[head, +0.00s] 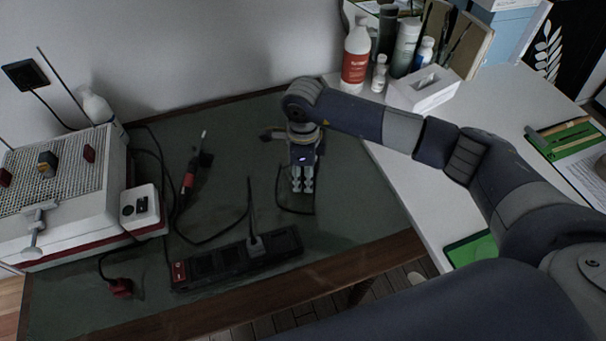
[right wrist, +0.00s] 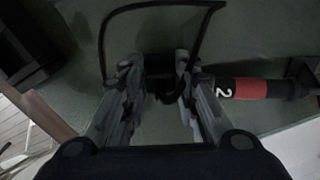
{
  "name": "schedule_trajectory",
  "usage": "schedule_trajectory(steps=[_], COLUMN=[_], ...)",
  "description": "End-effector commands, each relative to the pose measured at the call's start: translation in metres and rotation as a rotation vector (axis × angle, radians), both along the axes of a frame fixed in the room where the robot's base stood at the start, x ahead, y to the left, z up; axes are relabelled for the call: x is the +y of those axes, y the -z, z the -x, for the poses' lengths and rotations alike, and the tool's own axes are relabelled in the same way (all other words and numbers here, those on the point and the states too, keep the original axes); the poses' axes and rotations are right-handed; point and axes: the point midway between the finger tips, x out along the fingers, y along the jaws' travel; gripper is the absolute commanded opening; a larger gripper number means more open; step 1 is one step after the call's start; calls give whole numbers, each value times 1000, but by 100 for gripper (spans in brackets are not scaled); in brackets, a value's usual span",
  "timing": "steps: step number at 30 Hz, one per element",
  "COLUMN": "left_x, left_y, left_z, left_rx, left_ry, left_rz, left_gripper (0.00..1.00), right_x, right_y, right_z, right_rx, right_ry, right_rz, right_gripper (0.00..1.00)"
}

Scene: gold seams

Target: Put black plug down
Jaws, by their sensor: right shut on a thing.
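My right gripper (head: 303,188) is low over the green work mat (head: 345,215), fingers pointing down towards the front. In the right wrist view its two fingers (right wrist: 160,75) are shut on the black plug (right wrist: 166,88), a small dark piece between the fingertips. A thin black cable (right wrist: 160,6) loops out beyond the fingers, and the same loop shows beside the gripper in the head view (head: 281,203). In the head view the plug itself is hidden by the fingers. I cannot tell whether it touches the mat. My left gripper is not in view.
A black power strip (head: 210,264) with a plug in it (head: 256,246) lies front left of the gripper. A red plug (head: 121,288), a soldering iron (head: 188,181) and a white perforated station (head: 60,180) are left. A red-banded handle (right wrist: 250,88) lies close by in the wrist view.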

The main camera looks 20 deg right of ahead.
Motion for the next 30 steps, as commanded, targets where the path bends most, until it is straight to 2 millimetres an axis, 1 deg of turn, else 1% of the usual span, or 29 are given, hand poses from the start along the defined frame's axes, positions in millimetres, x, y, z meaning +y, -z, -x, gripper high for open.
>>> schedule_trajectory(steps=[1,7,8,9,10,11,20,23,27,28,30], left_x=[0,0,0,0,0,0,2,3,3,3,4], left_y=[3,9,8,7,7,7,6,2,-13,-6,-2], left_z=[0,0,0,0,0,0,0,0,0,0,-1], left_rx=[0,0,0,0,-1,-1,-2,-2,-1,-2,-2], left_ry=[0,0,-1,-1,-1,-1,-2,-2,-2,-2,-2], left_rz=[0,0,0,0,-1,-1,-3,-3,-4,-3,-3], left_gripper=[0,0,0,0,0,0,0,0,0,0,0], right_x=[0,0,0,0,0,0,0,0,0,0,0], right_y=[3,8,7,6,6,6,6,1,-13,-16,-32], right_z=[0,0,0,0,0,0,0,0,0,-2,-2], right_rx=[-1,-1,-1,-1,-1,-1,-1,-1,0,-5,-7], right_ry=[0,0,0,0,0,0,0,0,0,0,-1], right_rz=[0,-1,-1,-1,0,0,0,-1,-1,-1,-2], right_gripper=[4,4,30,39,46,48,48,48,48,48,48])
